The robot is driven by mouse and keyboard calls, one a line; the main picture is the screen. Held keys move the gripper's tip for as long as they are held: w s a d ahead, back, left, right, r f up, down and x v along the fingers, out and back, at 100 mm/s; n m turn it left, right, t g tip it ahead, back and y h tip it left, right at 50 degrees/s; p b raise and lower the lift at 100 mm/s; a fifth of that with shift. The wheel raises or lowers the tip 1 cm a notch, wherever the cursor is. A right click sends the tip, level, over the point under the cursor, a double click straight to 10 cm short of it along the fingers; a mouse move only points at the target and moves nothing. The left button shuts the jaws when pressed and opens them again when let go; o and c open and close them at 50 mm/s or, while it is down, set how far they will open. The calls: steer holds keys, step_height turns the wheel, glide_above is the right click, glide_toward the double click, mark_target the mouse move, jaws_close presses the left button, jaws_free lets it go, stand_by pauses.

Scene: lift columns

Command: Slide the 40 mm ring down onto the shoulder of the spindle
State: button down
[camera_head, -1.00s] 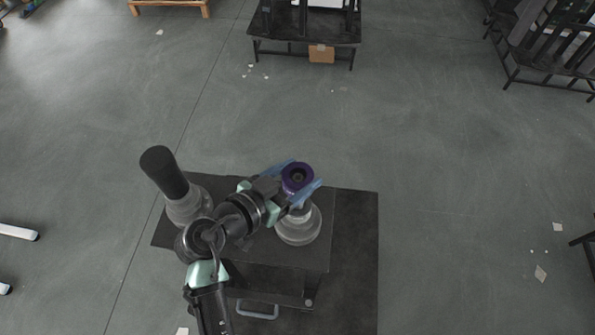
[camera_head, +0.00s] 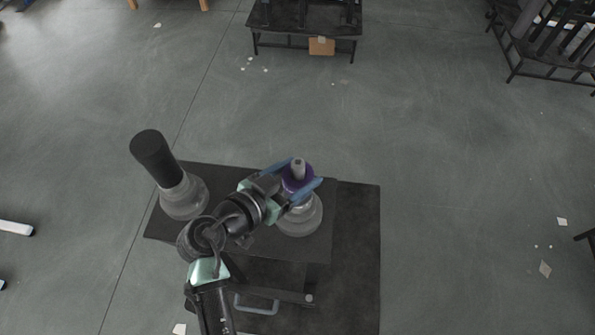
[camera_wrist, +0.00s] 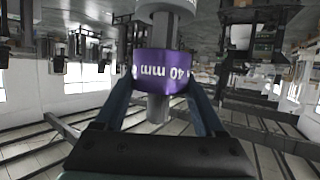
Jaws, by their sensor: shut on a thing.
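The purple ring, marked 40 mm, (camera_wrist: 160,72) is held between the two blue fingers of my gripper (camera_head: 302,186). It also shows in the head view (camera_head: 291,184). The grey spindle (camera_head: 298,165) stands on a stepped round base (camera_head: 300,226), and its tip rises through the ring. In the wrist view, which looks upside down, the shaft (camera_wrist: 158,108) shows on both sides of the ring. The wider grey part (camera_wrist: 168,5) of the spindle is at the top of that view, apart from the ring. The ring is around the shaft, above that wider part.
A second grey stepped base (camera_head: 184,200) with a tall black cylinder (camera_head: 153,156) stands left on the same dark table (camera_head: 230,176). My arm reaches over the table between the two. Open floor (camera_head: 430,180) lies beyond. Dark racks stand further back.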

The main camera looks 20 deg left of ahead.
mark_target(288, 190)
steer(key=shift+f+b, duration=1.4)
steer(key=shift+f, duration=0.1)
jaws_free()
steer(key=shift+f, duration=0.1)
steer(key=b+v, duration=0.3)
steer(key=v, duration=1)
